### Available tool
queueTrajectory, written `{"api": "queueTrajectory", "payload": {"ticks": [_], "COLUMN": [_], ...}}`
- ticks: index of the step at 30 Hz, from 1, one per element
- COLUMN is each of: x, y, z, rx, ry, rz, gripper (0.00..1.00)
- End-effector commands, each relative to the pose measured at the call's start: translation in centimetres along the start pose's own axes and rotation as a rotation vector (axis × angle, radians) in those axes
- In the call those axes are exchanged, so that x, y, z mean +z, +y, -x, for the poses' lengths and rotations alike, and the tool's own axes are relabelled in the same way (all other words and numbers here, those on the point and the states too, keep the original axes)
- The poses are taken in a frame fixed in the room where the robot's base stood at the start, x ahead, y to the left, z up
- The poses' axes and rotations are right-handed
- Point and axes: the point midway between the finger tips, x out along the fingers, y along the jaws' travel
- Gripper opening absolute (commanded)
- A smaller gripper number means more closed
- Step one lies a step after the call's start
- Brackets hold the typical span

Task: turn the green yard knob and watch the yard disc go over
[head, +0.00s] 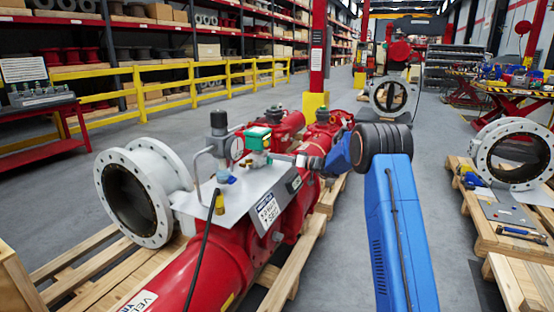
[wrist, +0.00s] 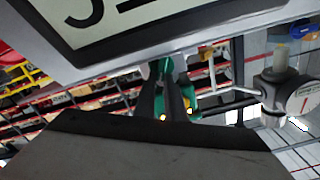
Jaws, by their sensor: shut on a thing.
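The green knob (wrist: 158,66) shows at the edge of the panel in the wrist view, between the dark fingertips of my gripper (wrist: 164,84). The fingers are shut on it. In the head view my gripper (head: 303,161) is at the far right side of the grey panel (head: 193,203) on the red actuator (head: 222,254); the knob cannot be made out there. A large flanged valve (head: 152,187) joins the actuator at the left, its bore dark. Another valve (head: 391,97) behind shows a disc edge-on across its bore. I cannot tell which disc is the yard disc.
A green-topped box (head: 257,138), a gauge (head: 237,149) and bent tubing stand on the panel close to my gripper. Wooden pallets (head: 297,262) lie under the actuator. A third flanged valve (head: 490,153) stands on a pallet at the right. The grey floor between is clear.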

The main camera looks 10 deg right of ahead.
Motion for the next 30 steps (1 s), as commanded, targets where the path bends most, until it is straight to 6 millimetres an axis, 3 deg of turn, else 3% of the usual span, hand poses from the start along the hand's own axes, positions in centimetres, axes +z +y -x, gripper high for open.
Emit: {"api": "queueTrajectory", "payload": {"ticks": [12,28,29,30], "x": [0.11,0.12,0.12,0.11], "y": [0.43,0.49,0.49,0.48], "z": [0.05,0.08,0.08,0.07], "rx": [0.001,0.001,0.002,0.001], "ry": [-0.001,-0.001,-0.001,-0.001], "rz": [-0.192,-0.217,-0.217,-0.217], "gripper": [0.0,0.0,0.17,0.27]}}
